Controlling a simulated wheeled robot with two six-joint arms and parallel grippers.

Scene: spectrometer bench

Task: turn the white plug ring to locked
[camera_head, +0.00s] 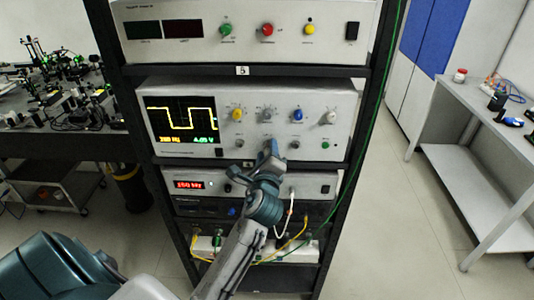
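A white plug with a white cable (291,203) shows at the right part of the slim unit with the red display (189,185). Its ring is too small to make out, so I cannot tell its turn position. My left gripper (269,150) is up and to the left of the plug, in front of the lower edge of the oscilloscope unit (180,146). It seems apart from the plug. Its fingers are seen from behind, and I cannot tell whether they are open or shut. My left arm hides part of the lower units. My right gripper is not in view.
The black rack post (350,190) and a green cable (376,100) run along the right side. Yellow cables (290,246) hang below the plug. Knobs such as the blue one (297,115) stick out above. A bench (455,105) stands far right, with clear floor between.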

